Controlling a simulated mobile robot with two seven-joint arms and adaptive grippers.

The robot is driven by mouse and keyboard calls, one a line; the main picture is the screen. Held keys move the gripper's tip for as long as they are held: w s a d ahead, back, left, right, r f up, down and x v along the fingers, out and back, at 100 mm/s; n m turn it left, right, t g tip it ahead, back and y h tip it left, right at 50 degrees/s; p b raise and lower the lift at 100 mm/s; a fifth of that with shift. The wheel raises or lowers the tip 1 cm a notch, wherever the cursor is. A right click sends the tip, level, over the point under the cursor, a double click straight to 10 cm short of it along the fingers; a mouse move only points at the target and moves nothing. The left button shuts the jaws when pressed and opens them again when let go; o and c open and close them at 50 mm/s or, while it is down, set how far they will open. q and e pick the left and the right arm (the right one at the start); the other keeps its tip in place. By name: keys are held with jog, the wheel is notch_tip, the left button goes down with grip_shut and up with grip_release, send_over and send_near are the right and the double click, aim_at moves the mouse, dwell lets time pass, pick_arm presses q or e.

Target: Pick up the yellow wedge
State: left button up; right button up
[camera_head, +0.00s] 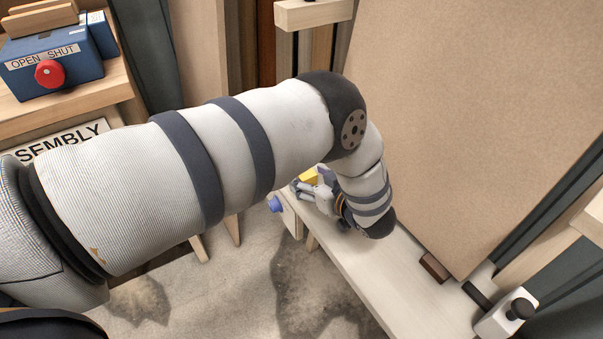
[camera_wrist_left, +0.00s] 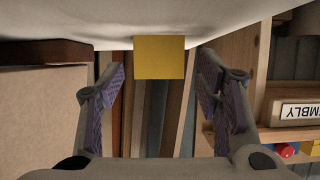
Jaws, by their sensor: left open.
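The yellow wedge (camera_head: 308,175) sits at the far end of a pale wooden ledge (camera_head: 398,280) in the head view, partly hidden behind my left gripper (camera_head: 308,188). In the left wrist view the wedge (camera_wrist_left: 159,57) shows as a plain yellow block face against the pale surface at the top of the picture. My left gripper (camera_wrist_left: 161,66) is open, with one purple-padded finger on each side of the wedge and a visible gap on both sides. I cannot tell whether the wedge is fully between the fingertips or just beyond them. My right gripper is not in view.
A large brown panel (camera_head: 480,110) stands right beside the ledge. A blue knob (camera_head: 275,203) is at the ledge's left end. A dark brown block (camera_head: 434,267) and a white clamp (camera_head: 507,315) are near its front. A blue box with a red button (camera_head: 49,73) is on a shelf at left.

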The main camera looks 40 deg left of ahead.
pick_arm(q)
jog(key=shift+w+a, duration=0.1)
jog(key=c, duration=1.3)
jog(key=shift+o, duration=0.2)
jog(key=shift+r, duration=0.1)
